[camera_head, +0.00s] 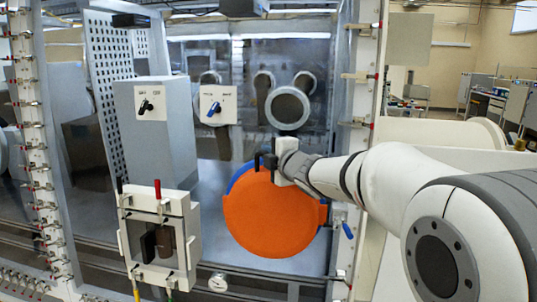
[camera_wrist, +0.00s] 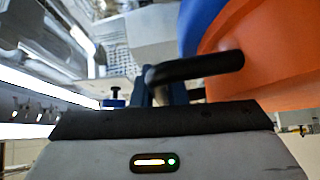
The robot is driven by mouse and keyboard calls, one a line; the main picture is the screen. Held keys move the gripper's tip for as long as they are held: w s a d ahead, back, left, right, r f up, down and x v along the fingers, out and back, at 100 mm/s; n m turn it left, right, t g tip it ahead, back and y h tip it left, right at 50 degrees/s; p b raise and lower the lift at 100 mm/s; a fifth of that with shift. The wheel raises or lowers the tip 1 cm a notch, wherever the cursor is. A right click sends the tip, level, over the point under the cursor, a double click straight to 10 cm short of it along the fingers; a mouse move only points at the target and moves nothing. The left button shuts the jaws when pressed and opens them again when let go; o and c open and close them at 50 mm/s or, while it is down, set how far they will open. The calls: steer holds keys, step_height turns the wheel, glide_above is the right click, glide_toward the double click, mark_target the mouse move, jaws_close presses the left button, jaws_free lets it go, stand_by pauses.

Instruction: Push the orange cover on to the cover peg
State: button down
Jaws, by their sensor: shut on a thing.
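The orange cover (camera_head: 270,222) is a large round disc standing upright in front of the glovebox's glass front. It also fills the upper right of the wrist view (camera_wrist: 275,50). My gripper (camera_head: 268,162) is at the cover's top edge, shut on it; the exact grip is hard to make out. A black bar (camera_wrist: 195,67) runs across in front of the fingers in the wrist view. A blue round part (camera_head: 240,176) shows behind the cover's upper left edge, and also in the wrist view (camera_wrist: 197,25). I cannot make out the cover peg.
A small white-framed box (camera_head: 160,240) with a window stands left of the cover. A grey cabinet with a black switch (camera_head: 148,105) and a panel with a blue switch (camera_head: 217,104) are above. A round port (camera_head: 287,107) is above the gripper. A blue-handled valve (camera_head: 347,230) sits close right.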

steer(key=shift+s+r, duration=0.2)
steer(key=shift+r, duration=0.05)
steer(key=shift+s+a+r+b, duration=0.15)
steer(key=shift+s+b, duration=0.15)
steer(key=shift+s, duration=0.4)
steer(key=shift+s+r, duration=0.1)
steer(key=shift+s, duration=0.3)
steer(key=shift+s+a+b, duration=0.2)
steer(key=shift+s+b, duration=0.25)
steer(key=shift+s, duration=0.45)
steer(key=shift+s+a+r+b, duration=0.1)
steer(key=shift+s+a+b, duration=0.05)
steer(key=shift+s, duration=0.35)
steer(key=shift+s+a+b, duration=0.1)
steer(key=shift+s+b, duration=0.05)
steer(key=shift+s, duration=0.55)
